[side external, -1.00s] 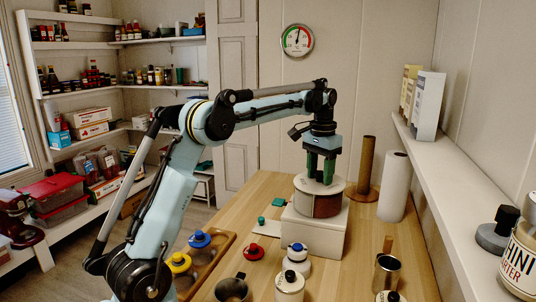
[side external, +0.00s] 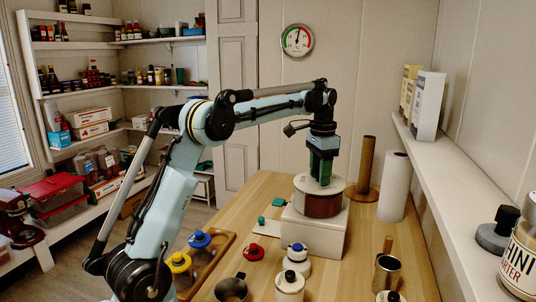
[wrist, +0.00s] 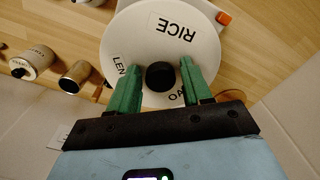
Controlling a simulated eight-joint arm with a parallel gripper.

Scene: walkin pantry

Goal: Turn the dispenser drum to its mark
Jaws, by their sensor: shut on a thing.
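The dispenser drum (side external: 322,204) is a round drum with a white top and a red-brown side, standing on a white box (side external: 315,238). In the wrist view its white top (wrist: 140,40) has the label RICE at the far side from my gripper, with LEN and OA labels partly hidden. A black knob (wrist: 160,76) sits at its centre. My gripper (side external: 319,182) points straight down over the drum, and its green fingers are shut on the knob, one each side in the wrist view (wrist: 158,72). An orange-red marker (wrist: 224,18) lies just beyond the rim, near the RICE side.
A brown cardboard tube (side external: 365,168) and a white roll (side external: 393,187) stand close right of the drum. Lidded jars (side external: 290,285) and a metal mug (side external: 386,274) stand in front. A wall shelf (side external: 440,190) runs along the right.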

